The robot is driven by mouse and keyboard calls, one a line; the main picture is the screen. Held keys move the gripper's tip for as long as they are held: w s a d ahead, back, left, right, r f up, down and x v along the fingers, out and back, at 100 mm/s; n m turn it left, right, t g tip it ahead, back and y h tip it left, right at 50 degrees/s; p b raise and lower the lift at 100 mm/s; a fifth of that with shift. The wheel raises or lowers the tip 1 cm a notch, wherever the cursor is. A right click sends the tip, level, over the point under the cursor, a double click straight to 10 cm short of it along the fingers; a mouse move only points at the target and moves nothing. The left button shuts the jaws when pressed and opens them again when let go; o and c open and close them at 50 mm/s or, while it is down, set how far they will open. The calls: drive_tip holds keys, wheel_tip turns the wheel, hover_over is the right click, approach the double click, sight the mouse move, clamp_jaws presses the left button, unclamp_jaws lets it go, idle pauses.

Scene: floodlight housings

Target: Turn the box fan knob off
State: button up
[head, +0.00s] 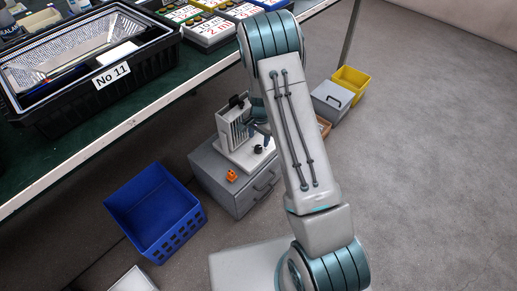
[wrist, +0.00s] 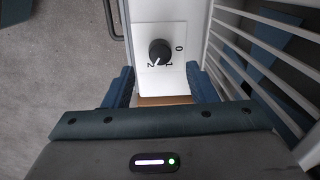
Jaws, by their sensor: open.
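The box fan (head: 234,133) is a white unit with a slatted grille and a flat base, standing on a grey drawer cabinet. Its black knob (head: 258,149) sits on the base. In the wrist view the knob (wrist: 160,52) is on a white panel marked 0, 1 and 2, and its pale pointer mark is on the side near the 2. My gripper (head: 264,134) is just above the knob, partly hidden by my arm. In the wrist view the blue fingers of my gripper (wrist: 161,88) are apart with nothing between them, and the knob lies beyond them.
The fan's grille bars (wrist: 265,35) stand close to the right finger. An orange object (head: 231,175) lies on the cabinet (head: 213,171). A blue crate (head: 155,213) is at left, and a table with a black bin (head: 98,80) is above.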

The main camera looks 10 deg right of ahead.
sight(258, 148)
wheel_tip(258, 148, down, 6)
drive_tip(key=shift+w+b, duration=0.1)
drive_tip(key=shift+b, duration=0.75)
drive_tip(key=c, duration=1)
